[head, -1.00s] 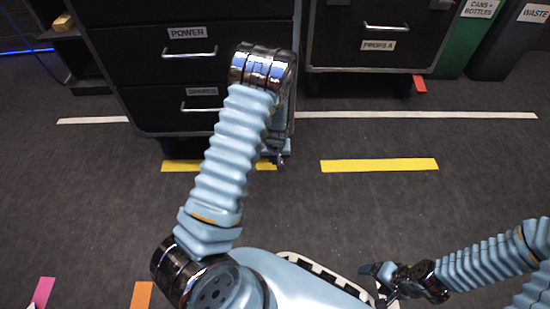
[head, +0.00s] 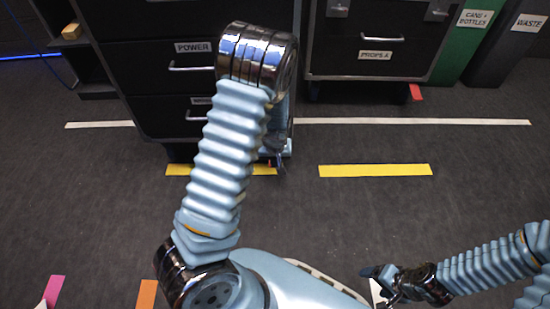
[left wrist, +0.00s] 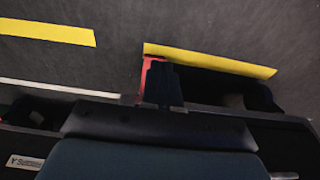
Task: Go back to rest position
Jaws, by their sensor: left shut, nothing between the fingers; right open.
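My left arm reaches forward from the bottom of the head view, bent at a dark shiny elbow. My left gripper (head: 279,164) hangs low in front of the dark drawer case, partly hidden behind my own arm. In the left wrist view its fingers (left wrist: 160,84) are shut with nothing between them, above the grey floor and near a yellow floor strip (left wrist: 215,60). My right gripper (head: 376,286) is open and empty at the lower right of the head view, close beside my base.
A dark drawer case labelled POWER (head: 150,62) stands close to my left arm. A PROPS A case (head: 372,72), a green bin (head: 468,45) and a dark WASTE bin (head: 508,50) stand farther right. The floor between the right yellow strip (head: 375,171) and my right arm is clear.

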